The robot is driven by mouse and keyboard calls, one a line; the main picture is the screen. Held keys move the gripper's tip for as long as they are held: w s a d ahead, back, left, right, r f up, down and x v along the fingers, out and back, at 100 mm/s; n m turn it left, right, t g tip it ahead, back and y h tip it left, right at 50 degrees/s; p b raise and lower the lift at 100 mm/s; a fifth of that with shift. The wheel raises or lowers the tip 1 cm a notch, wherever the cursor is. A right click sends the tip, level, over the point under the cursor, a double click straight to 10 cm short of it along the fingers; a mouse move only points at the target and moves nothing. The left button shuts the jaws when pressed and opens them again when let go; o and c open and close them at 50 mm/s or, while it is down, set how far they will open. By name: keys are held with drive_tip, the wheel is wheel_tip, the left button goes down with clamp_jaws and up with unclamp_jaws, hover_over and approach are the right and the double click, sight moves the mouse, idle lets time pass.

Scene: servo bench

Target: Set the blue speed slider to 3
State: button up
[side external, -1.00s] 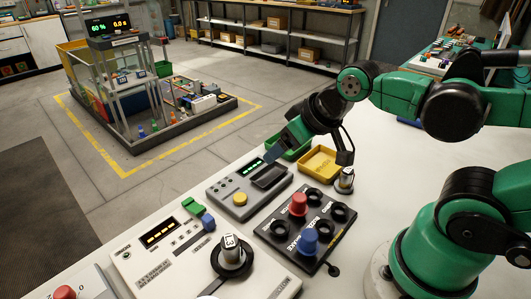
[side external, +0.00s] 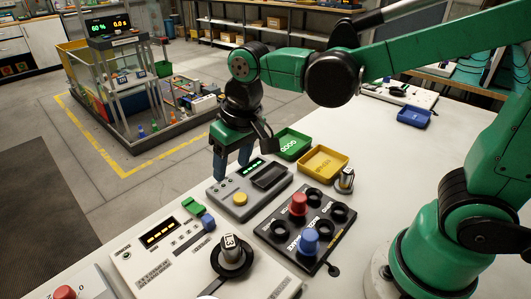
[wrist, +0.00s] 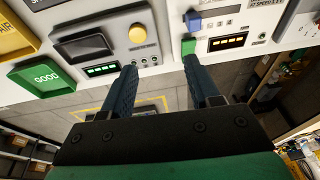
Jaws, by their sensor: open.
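The blue slider knob (side external: 208,222) sits on the white panel (side external: 150,262), right beside a green slider knob (side external: 193,206). The wrist view also shows the blue knob (wrist: 193,20) and the green knob (wrist: 188,46) at the top, just beyond the right finger. My gripper (side external: 231,168) is open and empty, pointing down over the far edge of the grey instrument, apart from both knobs. In the wrist view its two fingers (wrist: 160,66) are spread. The scale marks by the slider are too small to read.
The grey instrument (side external: 222,202) with a yellow button (side external: 240,199) lies behind the white panel. A black board (side external: 283,218) with red and blue pegs, a yellow tray (side external: 323,162) and a green tray (side external: 291,144) stand to the right.

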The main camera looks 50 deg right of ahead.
drive_tip(key=g, duration=0.2)
hover_over(207, 218)
drive_tip(key=f, duration=0.1)
drive_tip(key=d+f, duration=0.1)
drive_tip(key=f, duration=0.1)
drive_tip(key=shift+f, duration=0.15)
drive_tip(key=shift+a+f+g+h, duration=0.3)
drive_tip(key=shift+a+f, duration=0.15)
drive_tip(key=shift+f, duration=2.75)
clamp_jaws()
